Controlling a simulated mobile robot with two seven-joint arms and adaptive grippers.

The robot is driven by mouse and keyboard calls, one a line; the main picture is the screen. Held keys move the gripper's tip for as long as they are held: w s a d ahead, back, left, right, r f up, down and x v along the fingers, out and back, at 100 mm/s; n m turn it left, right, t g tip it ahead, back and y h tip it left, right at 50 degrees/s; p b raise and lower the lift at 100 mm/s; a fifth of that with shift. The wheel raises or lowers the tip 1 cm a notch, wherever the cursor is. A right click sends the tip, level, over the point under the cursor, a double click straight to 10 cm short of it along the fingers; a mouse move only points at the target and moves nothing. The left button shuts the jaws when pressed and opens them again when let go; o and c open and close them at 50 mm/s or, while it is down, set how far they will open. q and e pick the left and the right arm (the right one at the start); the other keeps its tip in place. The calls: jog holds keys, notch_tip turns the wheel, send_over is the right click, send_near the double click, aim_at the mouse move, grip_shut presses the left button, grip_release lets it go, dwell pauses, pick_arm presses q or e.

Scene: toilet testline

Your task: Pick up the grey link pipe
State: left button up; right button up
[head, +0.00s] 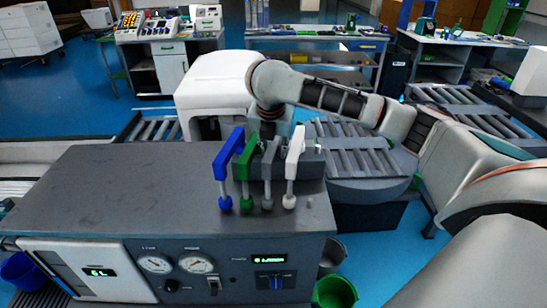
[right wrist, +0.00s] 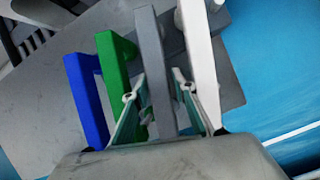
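The grey link pipe (head: 269,171) stands upright on the test bench between the green link pipe (head: 243,168) and the white link pipe (head: 292,168). The blue link pipe (head: 225,165) is at the left end of the row. My right gripper comes down from behind the row and is mostly hidden there in the head view. In the right wrist view, the fingers of my right gripper (right wrist: 160,75) straddle the grey link pipe (right wrist: 157,60), one on each side, with the tips close to it. Whether they press on it is unclear. My left gripper is out of view.
The grey bench top (head: 105,185) is bare left of the pipes. Gauges and switches line its front panel (head: 195,272). Roller conveyors (head: 350,150) lie behind at right. A green bucket (head: 335,292) stands on the floor right of the bench.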

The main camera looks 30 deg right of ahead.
jog(key=shift+w+f, duration=0.15)
jog(key=shift+f, duration=0.1)
grip_shut()
jog(key=shift+r, duration=0.2)
notch_tip(320, 180, up, 25)
jog(key=shift+f, duration=0.15)
dwell(1.4)
dwell(0.4)
